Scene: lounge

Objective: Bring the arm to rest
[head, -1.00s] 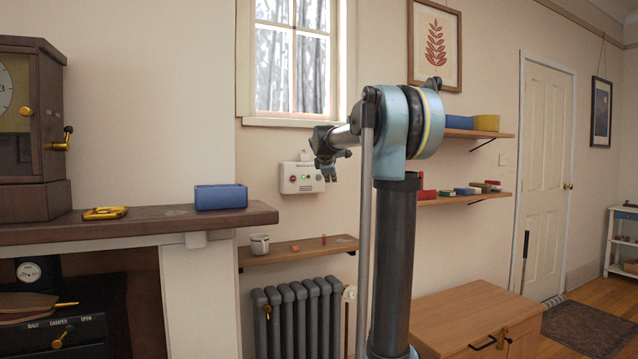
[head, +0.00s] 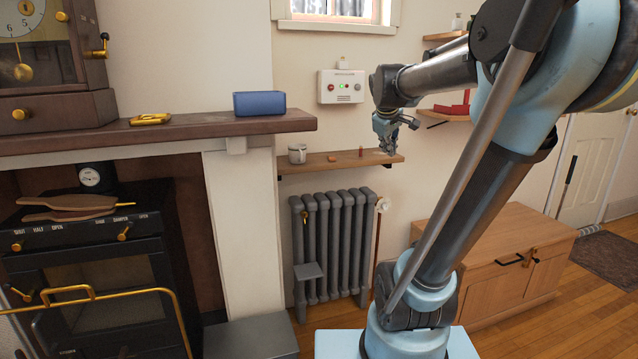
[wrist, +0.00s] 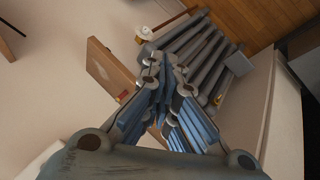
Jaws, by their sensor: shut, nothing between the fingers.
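My gripper (head: 392,133) hangs at the end of my arm, above the right end of the small wall shelf (head: 335,163) and apart from it in the head view. In the wrist view my gripper (wrist: 162,68) has its fingertips together with nothing between them. My arm is bent, its lower link leaning up to the right and its forearm reaching back left toward the wall.
A grey radiator (head: 332,245) stands below the shelf, which bears a white mug (head: 297,153). A control box (head: 341,86) is on the wall. The mantel (head: 200,127) holds a blue box (head: 259,104). A wooden cabinet (head: 490,245) stands right.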

